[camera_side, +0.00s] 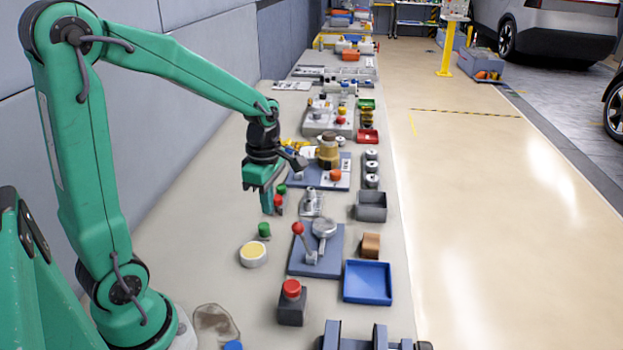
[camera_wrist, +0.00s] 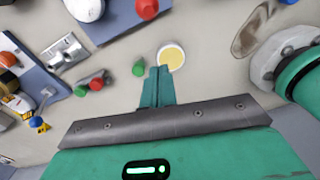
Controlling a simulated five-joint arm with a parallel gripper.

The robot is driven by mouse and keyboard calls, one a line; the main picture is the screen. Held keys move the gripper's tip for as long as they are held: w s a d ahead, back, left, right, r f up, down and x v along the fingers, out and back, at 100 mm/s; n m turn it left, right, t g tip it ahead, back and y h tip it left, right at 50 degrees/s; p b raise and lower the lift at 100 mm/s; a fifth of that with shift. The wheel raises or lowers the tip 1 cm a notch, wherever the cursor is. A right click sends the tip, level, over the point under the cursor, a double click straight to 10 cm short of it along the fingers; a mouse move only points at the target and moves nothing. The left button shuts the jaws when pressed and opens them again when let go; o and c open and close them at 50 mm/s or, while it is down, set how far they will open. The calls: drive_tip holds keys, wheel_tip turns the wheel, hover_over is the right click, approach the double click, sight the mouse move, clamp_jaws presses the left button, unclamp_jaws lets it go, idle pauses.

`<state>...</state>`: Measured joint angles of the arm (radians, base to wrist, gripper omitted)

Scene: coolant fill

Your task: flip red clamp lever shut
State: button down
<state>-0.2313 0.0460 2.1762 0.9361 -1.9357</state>
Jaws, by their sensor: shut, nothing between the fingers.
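The red-knobbed clamp lever (camera_side: 298,229) stands raised on a blue-grey plate (camera_side: 333,264), its knob up and its shaft leaning a little left. A round grey metal part (camera_side: 323,228) is beside it on the same plate. In the wrist view the red knob (camera_wrist: 147,9) is at the top edge, partly cut off, with the plate (camera_wrist: 112,28) behind it. My gripper (camera_side: 268,210) points down, shut and empty, behind and left of the lever and apart from it. Its closed fingers also show in the wrist view (camera_wrist: 158,72).
A green cylinder (camera_side: 264,230) and a round yellow-topped disc (camera_side: 253,254) are close to my gripper. A dark box with a red button (camera_side: 291,308), a blue tray (camera_side: 368,282) and a brown block (camera_side: 371,245) surround the plate. Bare bench lies to the left.

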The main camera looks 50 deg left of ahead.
sight(303, 241)
drive_tip(key=shift+w+d+f, duration=0.55)
drive_tip(key=shift+d+f, duration=0.1)
drive_tip(key=shift+d, duration=0.25)
drive_tip(key=shift+w+d+f, duration=0.55)
drive_tip(key=shift+d+f, duration=0.1)
drive_tip(key=shift+d, duration=0.2)
drive_tip(key=shift+w+d+r, duration=0.15)
drive_tip(key=shift+w+d, duration=0.05)
